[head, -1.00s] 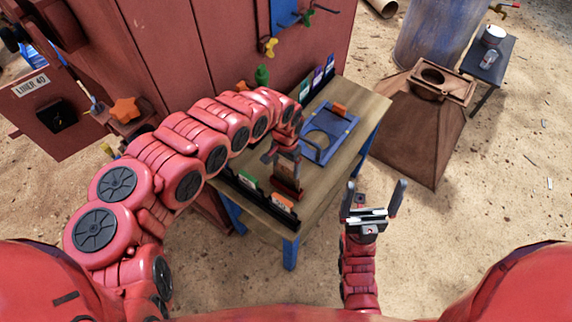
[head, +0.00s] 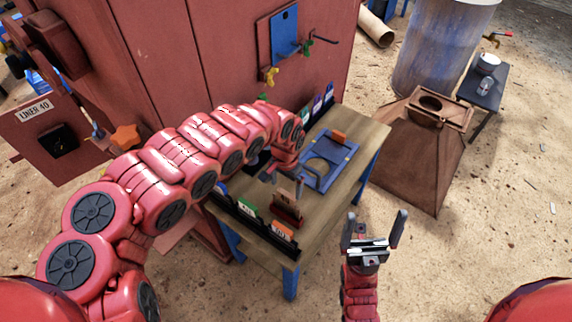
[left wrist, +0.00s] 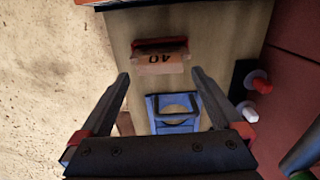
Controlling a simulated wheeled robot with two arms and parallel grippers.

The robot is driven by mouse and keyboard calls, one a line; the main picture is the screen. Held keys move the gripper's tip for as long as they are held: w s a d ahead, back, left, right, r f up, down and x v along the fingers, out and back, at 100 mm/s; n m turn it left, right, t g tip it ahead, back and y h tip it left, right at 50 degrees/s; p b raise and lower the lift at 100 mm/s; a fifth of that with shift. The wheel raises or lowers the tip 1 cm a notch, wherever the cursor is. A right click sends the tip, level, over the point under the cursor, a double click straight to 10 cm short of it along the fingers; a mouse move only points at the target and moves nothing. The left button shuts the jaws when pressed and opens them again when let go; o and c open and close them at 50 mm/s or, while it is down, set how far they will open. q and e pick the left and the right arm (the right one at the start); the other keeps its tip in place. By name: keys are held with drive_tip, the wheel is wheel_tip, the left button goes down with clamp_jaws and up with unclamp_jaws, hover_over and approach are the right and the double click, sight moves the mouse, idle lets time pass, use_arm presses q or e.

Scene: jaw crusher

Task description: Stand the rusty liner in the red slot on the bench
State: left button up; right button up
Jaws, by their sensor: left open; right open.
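My left gripper (head: 284,182) is open by the liner in the head view. In the left wrist view nothing is held between its fingers (left wrist: 160,95). My right gripper (head: 374,232) is open and empty, to the right of the bench.
A blue frame (head: 318,184) with a round opening lies farther back on the bench. A black rack (head: 250,225) with coloured cards runs along the bench's front left edge. The red machine wall (head: 160,60) rises behind. A rusty hopper (head: 420,165) stands on sand at right.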

use_arm(q)
wheel_tip(320, 180, up, 12)
drive_tip(key=p, duration=0.5)
drive_tip(key=shift+r, duration=0.15)
